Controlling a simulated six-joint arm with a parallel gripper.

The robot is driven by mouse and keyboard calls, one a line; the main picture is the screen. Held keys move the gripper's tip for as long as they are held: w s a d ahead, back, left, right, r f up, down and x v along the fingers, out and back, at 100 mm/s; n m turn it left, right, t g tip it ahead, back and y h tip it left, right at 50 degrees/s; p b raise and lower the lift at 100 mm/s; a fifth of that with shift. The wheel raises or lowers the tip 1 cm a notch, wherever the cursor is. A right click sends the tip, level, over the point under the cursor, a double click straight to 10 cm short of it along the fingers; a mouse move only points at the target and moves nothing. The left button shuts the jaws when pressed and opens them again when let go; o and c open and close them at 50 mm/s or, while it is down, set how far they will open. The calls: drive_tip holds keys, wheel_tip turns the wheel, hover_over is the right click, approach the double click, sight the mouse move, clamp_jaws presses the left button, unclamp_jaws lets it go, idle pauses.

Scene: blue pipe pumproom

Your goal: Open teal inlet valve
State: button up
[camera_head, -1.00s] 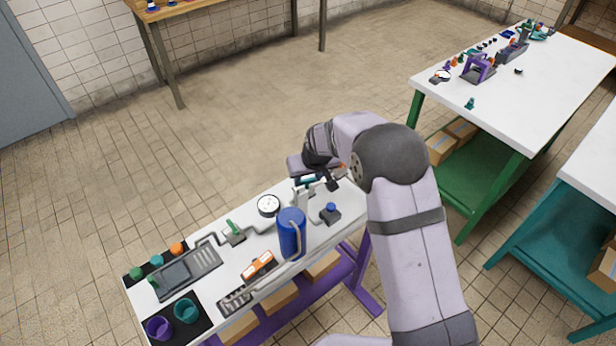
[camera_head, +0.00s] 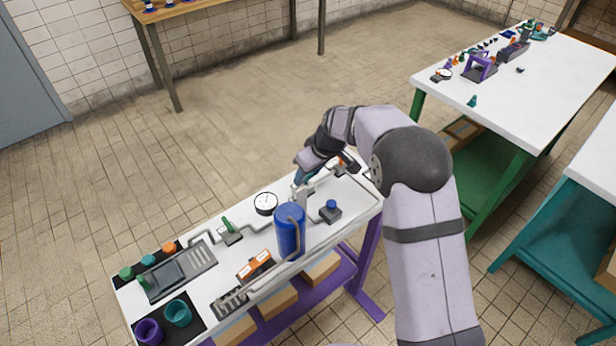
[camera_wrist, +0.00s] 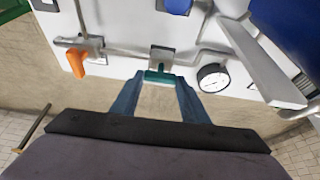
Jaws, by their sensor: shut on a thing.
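The teal inlet valve handle (camera_wrist: 160,77) is a short teal bar on a small grey block, at the middle of the wrist view. My gripper (camera_wrist: 161,80) has its two blue-grey fingers on either side of this handle and is shut on it. In the head view my gripper (camera_head: 303,178) reaches down at the far edge of the white bench, behind the blue cylinder. The handle is too small and too covered by my wrist there to make out its angle.
A round gauge (camera_wrist: 213,77) stands close right of the handle. An orange valve handle (camera_wrist: 76,61) is to the left. Grey pipes run between them. The tall blue cylinder (camera_head: 290,232) and a blue knob (camera_head: 331,205) stand on the bench near my arm.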

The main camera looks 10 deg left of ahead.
drive_tip(key=o, duration=1.1)
drive_tip(key=shift+c, duration=0.2)
drive_tip(key=shift+r, duration=0.1)
drive_tip(key=b+v, duration=0.1)
drive_tip(key=v, duration=0.6)
drive_tip(key=shift+b, duration=0.35)
drive_tip(key=shift+r, duration=0.1)
